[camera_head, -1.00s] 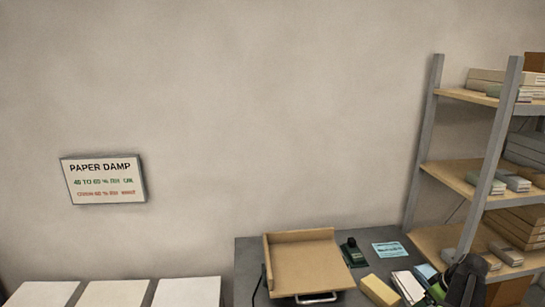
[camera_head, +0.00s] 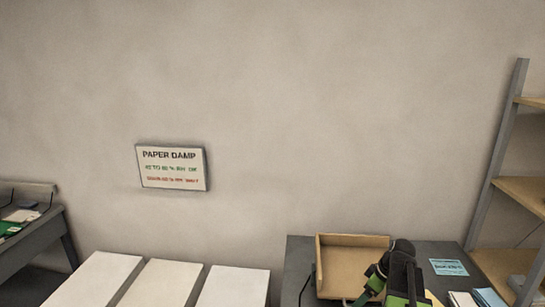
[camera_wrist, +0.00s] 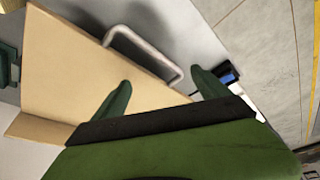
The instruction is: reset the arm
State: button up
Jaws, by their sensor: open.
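My arm (camera_head: 405,280), green and black, rises at the bottom of the head view, in front of the right part of a cardboard-coloured tray (camera_head: 343,268). In the wrist view my gripper (camera_wrist: 163,90) has its two green fingers spread apart with nothing held between them. The tray (camera_wrist: 65,70) lies beneath the fingers in that view, and a silver handle (camera_wrist: 145,52) shows beyond and between the fingertips. I cannot tell the exact height of the fingers above the tray.
The tray stands on a grey table (camera_head: 298,275) with a blue card (camera_head: 448,267). Pale sheets or boards (camera_head: 160,284) lie to the left. A shelf rack (camera_head: 497,165) stands at right, a grey bench (camera_head: 35,230) at far left. A sign (camera_head: 172,167) hangs on the wall.

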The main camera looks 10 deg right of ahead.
jog(key=w+a+n+g, duration=0.1)
jog(key=a+g, duration=0.1)
jog(key=a, duration=2.3)
jog(key=s+a+f+m+g+h, duration=0.1)
jog(key=s+a+m, duration=0.3)
jog(key=m, duration=0.4)
jog(key=shift+s+a+f+h, duration=0.15)
jog(key=shift+s+a+h, duration=0.2)
jog(key=shift+s+h, duration=0.25)
jog(key=shift+w, duration=0.1)
